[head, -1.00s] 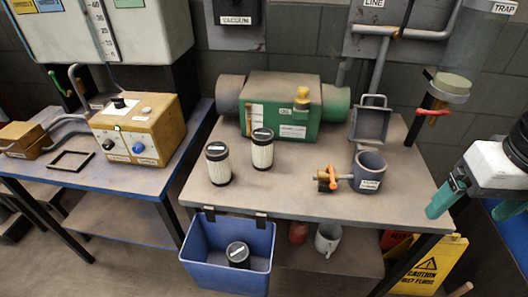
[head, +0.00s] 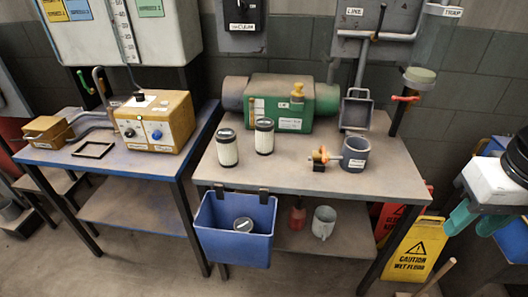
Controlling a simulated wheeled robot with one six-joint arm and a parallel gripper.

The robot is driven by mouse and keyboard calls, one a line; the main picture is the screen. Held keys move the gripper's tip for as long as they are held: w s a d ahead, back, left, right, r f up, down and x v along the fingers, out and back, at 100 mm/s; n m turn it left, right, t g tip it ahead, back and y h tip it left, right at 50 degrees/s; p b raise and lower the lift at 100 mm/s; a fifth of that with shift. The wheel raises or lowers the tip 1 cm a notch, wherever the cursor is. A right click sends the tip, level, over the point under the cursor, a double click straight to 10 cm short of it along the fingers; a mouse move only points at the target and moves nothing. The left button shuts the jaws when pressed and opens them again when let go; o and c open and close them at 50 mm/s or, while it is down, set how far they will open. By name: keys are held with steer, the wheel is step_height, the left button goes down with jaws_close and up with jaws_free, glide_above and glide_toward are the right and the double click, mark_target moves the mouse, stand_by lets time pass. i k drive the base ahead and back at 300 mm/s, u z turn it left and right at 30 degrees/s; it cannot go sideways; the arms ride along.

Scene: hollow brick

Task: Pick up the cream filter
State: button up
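Two cream pleated filters with black caps stand upright on the middle table. The left filter (head: 228,151) is nearer the front edge; the right filter (head: 264,139) stands just behind it, close to the green machine.
The table (head: 300,178) also holds a green machine (head: 288,118), a grey cup (head: 355,154), a small orange-handled valve (head: 320,158) and a grey square tray (head: 356,111). A yellow wet floor sign (head: 412,255) stands right of the table. The table's front middle is clear.

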mark_target(264, 126)
steer(key=u, duration=0.5)
steer(key=i, duration=1.1)
steer(key=u, duration=0.2)
